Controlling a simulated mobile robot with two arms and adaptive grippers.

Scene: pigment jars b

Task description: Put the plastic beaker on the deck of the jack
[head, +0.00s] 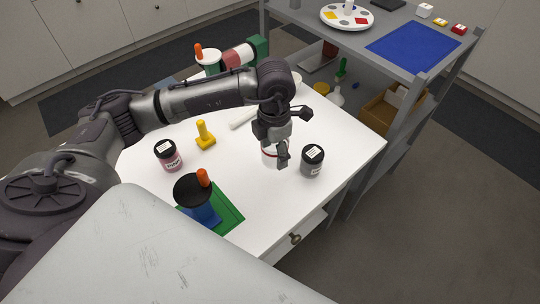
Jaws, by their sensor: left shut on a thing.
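My left gripper (282,138) reaches down over the right part of the white table. It is shut on a pale vessel with a red band (269,158), which looks like the plastic beaker. The gripper's fingers and wrist hide much of it. I cannot tell whether its base touches the table. I cannot make out the jack or its deck for certain in this view. My right gripper is not in view.
A dark-lidded grey jar (313,162) stands close right of the gripper. A grey shelf (400,62) borders the table.

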